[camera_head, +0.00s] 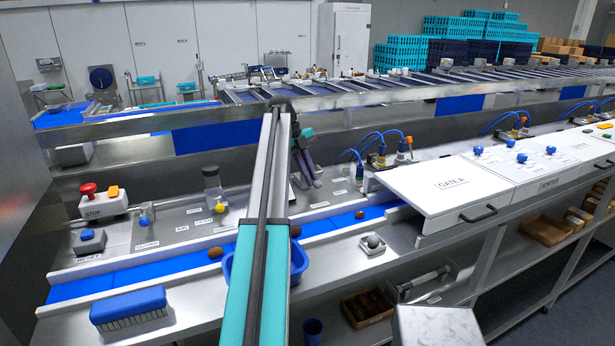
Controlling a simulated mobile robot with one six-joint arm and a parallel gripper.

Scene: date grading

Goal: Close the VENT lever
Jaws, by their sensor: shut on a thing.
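My arm reaches away from me up the middle of the view. My gripper (308,172) points down over the steel control deck behind the blue belt, just right of the arm. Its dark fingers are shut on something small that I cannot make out. I cannot pick out the VENT lever for certain; no label that I can read says VENT. The small labels beside the gripper are too small to read, and the arm hides part of the deck.
A blue tub (299,262) sits under my arm. The GATE A cover (440,190) is at right. A blue brush (129,307) lies on the front ledge.

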